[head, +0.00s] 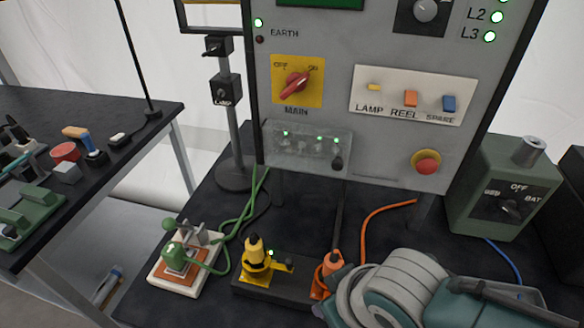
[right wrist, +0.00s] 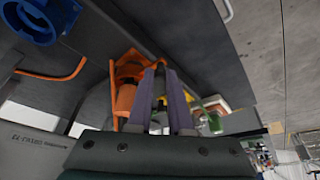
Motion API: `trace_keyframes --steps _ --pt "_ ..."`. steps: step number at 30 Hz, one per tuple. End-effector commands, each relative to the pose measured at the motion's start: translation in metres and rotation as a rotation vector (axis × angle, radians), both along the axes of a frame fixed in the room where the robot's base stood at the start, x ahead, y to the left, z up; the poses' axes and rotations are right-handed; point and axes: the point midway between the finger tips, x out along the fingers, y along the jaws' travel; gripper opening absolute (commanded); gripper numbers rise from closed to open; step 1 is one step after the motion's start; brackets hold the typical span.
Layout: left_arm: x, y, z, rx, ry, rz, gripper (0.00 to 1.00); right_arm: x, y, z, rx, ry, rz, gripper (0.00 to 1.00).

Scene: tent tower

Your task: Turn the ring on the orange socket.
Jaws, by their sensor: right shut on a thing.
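The orange socket (head: 328,272) stands at the right end of the black base block (head: 290,295), partly behind my right arm in the head view. The right wrist view shows the orange socket (right wrist: 127,75) close beside the fingers. My right gripper (right wrist: 162,78) is shut on a small dark part at the socket's side, which looks like the ring's lever. The fingers and the ring's turn angle are hidden in the head view. My left gripper is not in view.
A yellow socket (head: 255,262) with a side lever stands left on the same block. A grey panel (head: 350,150) rises behind it. A green box (head: 500,190) stands right. A white-based device with green cables (head: 183,265) is left. An orange cable (head: 375,220) runs behind.

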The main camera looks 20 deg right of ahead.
Motion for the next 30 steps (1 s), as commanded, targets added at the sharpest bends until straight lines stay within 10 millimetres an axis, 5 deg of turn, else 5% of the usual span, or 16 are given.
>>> trace_keyframes --steps 10,11,18,30 --pt "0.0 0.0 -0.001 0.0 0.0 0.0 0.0 0.0 0.0 -0.001 0.001 0.001 -0.002 0.0" --pt "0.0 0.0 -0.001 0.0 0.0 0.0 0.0 0.0 0.0 -0.001 0.001 0.001 -0.002 0.22" --pt "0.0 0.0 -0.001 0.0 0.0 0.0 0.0 0.0 0.0 -0.001 0.0 0.001 -0.001 0.48" --pt "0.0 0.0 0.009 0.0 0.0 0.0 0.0 -0.004 -0.001 0.013 0.0 0.0 -0.001 0.48"
